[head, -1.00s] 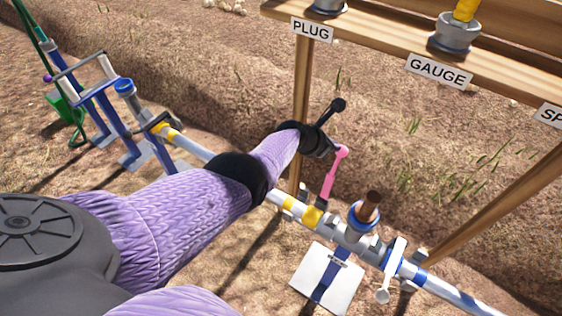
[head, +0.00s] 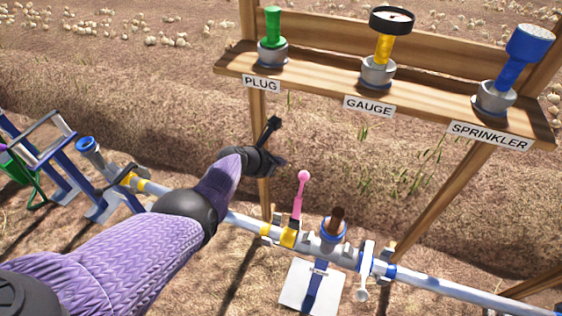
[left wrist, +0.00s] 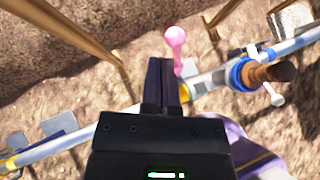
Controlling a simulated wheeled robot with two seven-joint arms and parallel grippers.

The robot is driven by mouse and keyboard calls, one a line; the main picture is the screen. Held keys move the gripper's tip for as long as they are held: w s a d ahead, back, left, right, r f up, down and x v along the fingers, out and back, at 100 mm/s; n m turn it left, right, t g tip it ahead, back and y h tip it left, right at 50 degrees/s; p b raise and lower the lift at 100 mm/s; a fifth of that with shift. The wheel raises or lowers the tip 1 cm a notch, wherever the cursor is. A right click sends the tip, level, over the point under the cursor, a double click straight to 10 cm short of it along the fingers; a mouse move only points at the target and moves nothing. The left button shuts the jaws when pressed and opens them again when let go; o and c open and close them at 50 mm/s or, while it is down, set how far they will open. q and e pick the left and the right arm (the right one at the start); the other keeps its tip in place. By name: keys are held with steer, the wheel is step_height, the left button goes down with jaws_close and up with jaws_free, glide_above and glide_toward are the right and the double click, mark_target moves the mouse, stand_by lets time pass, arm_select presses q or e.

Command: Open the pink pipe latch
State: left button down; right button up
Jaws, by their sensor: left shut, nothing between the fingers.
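The pink pipe latch (head: 299,196) is a pink lever with a round knob on top. It stands upright from a yellow-banded fitting (head: 289,237) on the grey pipe (head: 430,287). My left gripper (head: 276,124) is shut and empty, up and to the left of the latch in the head view, with its black fingers pointing up. In the left wrist view the shut fingers (left wrist: 161,80) lie just left of the pink latch (left wrist: 175,44). A gap seems to show between them, but contact is hard to judge. My right gripper is not in view.
A wooden shelf (head: 330,88) behind holds a green plug (head: 272,32), a gauge (head: 386,48) and a blue sprinkler (head: 521,58). A brown-topped blue fitting (head: 334,228) and a white handle (head: 367,262) sit right of the latch. Shelf posts (head: 258,150) stand close behind the pipe.

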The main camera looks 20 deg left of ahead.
arm_select(q)
steer(key=r, duration=0.1)
steer(key=a+r+p, duration=0.1)
steer(key=s+r+p, duration=0.1)
steer(key=shift+a+r, duration=0.35)
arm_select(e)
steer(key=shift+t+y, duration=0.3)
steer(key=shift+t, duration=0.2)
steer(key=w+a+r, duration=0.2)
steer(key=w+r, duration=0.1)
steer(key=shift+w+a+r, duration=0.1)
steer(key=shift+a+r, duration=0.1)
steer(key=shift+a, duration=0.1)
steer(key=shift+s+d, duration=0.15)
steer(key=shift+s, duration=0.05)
